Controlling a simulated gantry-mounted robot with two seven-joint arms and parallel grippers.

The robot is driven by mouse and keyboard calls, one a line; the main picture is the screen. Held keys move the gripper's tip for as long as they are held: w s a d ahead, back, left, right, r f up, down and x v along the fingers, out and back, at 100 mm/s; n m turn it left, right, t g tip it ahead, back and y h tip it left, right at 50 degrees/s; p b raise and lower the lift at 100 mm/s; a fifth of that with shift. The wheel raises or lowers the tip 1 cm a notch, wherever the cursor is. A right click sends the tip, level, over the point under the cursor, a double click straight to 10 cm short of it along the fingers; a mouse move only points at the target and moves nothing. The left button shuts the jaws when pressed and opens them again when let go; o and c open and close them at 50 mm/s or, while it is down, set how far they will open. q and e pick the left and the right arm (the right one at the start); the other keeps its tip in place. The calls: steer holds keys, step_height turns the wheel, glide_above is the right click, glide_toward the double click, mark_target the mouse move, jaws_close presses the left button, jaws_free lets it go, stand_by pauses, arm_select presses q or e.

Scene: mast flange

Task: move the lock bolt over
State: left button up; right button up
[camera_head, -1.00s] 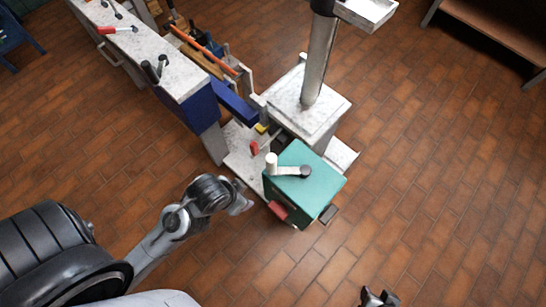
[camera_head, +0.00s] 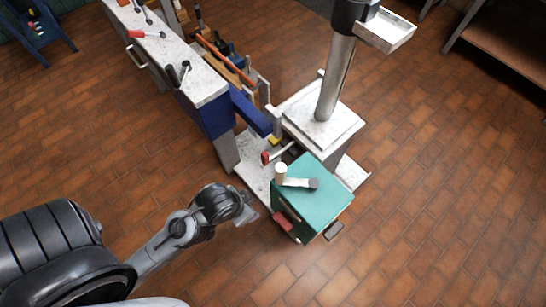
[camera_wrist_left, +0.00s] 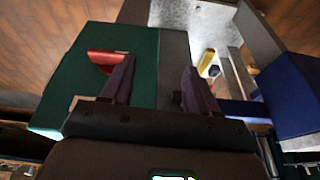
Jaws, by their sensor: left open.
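I cannot tell for sure which part is the lock bolt. A lever with a red grip (camera_head: 266,158) and a metal rod lies beside the mast base. A yellow piece (camera_head: 273,141) sits just behind it; a yellow piece also shows in the left wrist view (camera_wrist_left: 207,61). A green box (camera_head: 325,200) carries a white crank (camera_head: 296,182) on top and a red handle (camera_head: 283,221) on its side. My left gripper (camera_head: 249,212) is left of the box. In the wrist view its fingers (camera_wrist_left: 155,88) are apart and empty, with the red handle (camera_wrist_left: 106,58) beyond the left finger. My right gripper is out of view.
The mast (camera_head: 335,80) stands on a pale base behind the green box. A blue beam (camera_head: 250,110) joins the base to a pale bench (camera_head: 190,70) with tools.

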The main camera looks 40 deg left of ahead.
arm_select(q)
steer(key=shift+d, duration=0.1)
steer(key=shift+w+a+f, duration=0.1)
steer(key=shift+a+f, duration=0.1)
steer(key=shift+f, duration=0.1)
steer(key=c, duration=0.5)
steer(key=w+f, duration=0.1)
steer(key=a+f+m+t, duration=0.1)
steer(key=w+f+m+t, duration=0.1)
steer(key=shift+w+a+f+b, duration=0.2)
steer(key=shift+w+a+b, duration=0.05)
steer(key=shift+w+b, duration=0.05)
jaws_close()
steer(key=m+t+h+b, duration=0.2)
steer(key=m+t, duration=1)
steer(key=m, duration=0.3)
glide_toward(262, 159)
steer(key=w+b, duration=0.1)
steer(key=b, duration=0.1)
steer(key=w+b, duration=0.4)
steer(key=shift+w+d+f, duration=0.1)
steer(key=shift+d, duration=0.25)
steer(key=shift+w+d+b, duration=0.15)
steer(key=shift+w+b, duration=0.15)
steer(key=shift+w, duration=0.5)
